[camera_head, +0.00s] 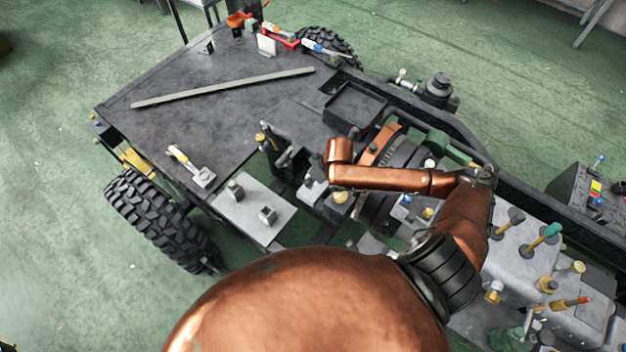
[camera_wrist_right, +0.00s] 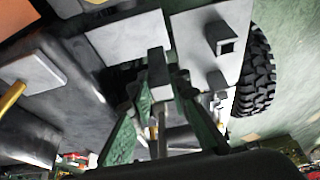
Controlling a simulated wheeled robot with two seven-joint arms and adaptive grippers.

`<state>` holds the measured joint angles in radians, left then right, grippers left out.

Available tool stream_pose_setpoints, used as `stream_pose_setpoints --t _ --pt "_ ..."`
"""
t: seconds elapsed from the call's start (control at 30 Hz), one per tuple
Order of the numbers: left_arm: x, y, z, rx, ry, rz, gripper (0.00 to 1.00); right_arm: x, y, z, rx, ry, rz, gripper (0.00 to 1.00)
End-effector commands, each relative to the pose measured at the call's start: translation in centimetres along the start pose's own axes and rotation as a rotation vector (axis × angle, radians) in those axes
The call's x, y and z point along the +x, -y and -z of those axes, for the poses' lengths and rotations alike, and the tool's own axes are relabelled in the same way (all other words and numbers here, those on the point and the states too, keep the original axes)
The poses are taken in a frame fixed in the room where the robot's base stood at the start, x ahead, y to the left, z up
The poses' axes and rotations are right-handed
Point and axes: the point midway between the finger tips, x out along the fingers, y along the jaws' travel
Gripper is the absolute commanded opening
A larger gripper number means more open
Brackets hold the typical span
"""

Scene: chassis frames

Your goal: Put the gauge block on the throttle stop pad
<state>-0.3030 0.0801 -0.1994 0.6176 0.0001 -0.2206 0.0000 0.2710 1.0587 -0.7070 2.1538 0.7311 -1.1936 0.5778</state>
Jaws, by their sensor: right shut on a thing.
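My right gripper (camera_wrist_right: 156,92) has green fingers and is shut on a small grey block, which I take to be the gauge block (camera_wrist_right: 158,66), in the right wrist view. Beyond the block is a bare pale grey plate (camera_wrist_right: 122,40); I cannot tell whether this is the throttle stop pad or whether the block touches it. In the head view my copper right arm reaches over the chassis, and its gripper and the block are hidden. My left gripper is not in view.
A pale plate (camera_head: 241,214) carries two small metal blocks, near a large tyre (camera_head: 150,213). The dark deck (camera_head: 200,120) holds a long bar (camera_head: 225,87) and a yellow-handled tool (camera_head: 183,160). An open dark tray (camera_head: 355,107) and several levers stand around the arm.

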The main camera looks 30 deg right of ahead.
Motion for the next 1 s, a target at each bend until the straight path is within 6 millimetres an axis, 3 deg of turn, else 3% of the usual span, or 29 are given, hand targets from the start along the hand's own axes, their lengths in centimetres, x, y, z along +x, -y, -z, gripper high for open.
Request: stream_pose_setpoints --t 0.2,0.6,0.97,1.0 --pt "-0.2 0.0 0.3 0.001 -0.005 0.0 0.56 2.8 -2.1 -0.1 -0.001 -0.002 0.0 0.0" --pt "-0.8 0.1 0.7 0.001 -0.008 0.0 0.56 6.5 -2.7 -1.3 -0.003 -0.001 0.002 0.0" --pt "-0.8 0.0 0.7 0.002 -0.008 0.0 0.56 6.8 -2.8 -1.5 -0.003 -0.002 0.001 0.0" --pt "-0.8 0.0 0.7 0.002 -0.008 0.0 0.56 6.9 -2.8 -1.5 -0.003 -0.001 0.001 0.17"
